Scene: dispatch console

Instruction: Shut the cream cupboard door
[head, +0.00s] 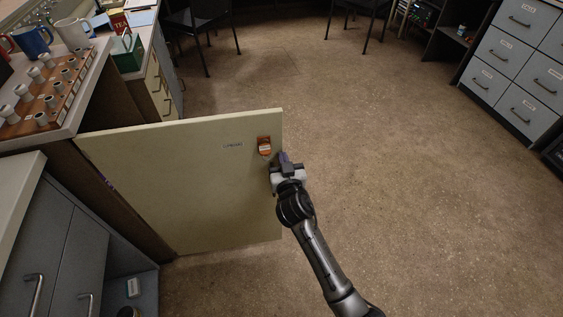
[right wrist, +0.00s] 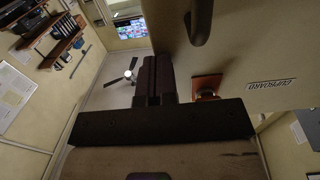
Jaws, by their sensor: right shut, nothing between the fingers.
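The cream cupboard door (head: 180,175) stands open, swung out over the floor from the cupboard at the left. A small label (head: 232,145) and an orange item (head: 264,145) are on its face near the free edge. My right gripper (head: 285,158) is shut and empty, beside that free edge; I cannot tell whether it touches. In the right wrist view the shut fingers (right wrist: 153,75) point past the door (right wrist: 270,45), which fills the upper right with its "CUPBOARD" label (right wrist: 272,85) and a dark handle (right wrist: 200,22). My left gripper is not in view.
A wooden rack (head: 45,95) with several white knobs and mugs (head: 74,33) stand on the counter above the cupboard. Grey drawers (head: 30,255) are at lower left, more grey drawers (head: 510,60) at right. Chairs (head: 200,20) stand behind. The brown floor (head: 400,150) is clear.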

